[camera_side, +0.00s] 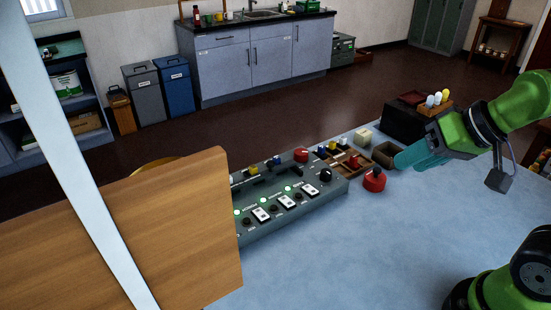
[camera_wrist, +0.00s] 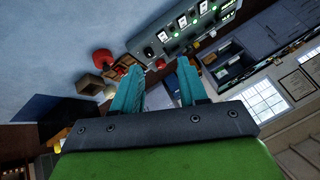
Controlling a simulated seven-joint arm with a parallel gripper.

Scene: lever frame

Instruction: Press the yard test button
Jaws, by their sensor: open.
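A grey control panel, the lever frame (camera_side: 335,188), stands on the table with white rocker switches, black knobs, green lights and small blue and yellow levers. It also shows at the top of the wrist view (camera_wrist: 172,45). A red round knob (camera_side: 301,155) is at its far right corner. A separate red mushroom-shaped button (camera_side: 375,179) stands on the table right of the panel; a red round thing also shows in the wrist view (camera_wrist: 102,58). Labels are too small to read, so I cannot tell which is the yard test button. My gripper (camera_side: 403,160) is open and empty, right of the panel, its teal fingers (camera_wrist: 159,65) apart.
A wooden compartment tray (camera_side: 352,172) with small parts lies beside the panel. A large wooden board (camera_side: 170,235) hides the panel's left end. The table's front (camera_side: 330,265) is clear.

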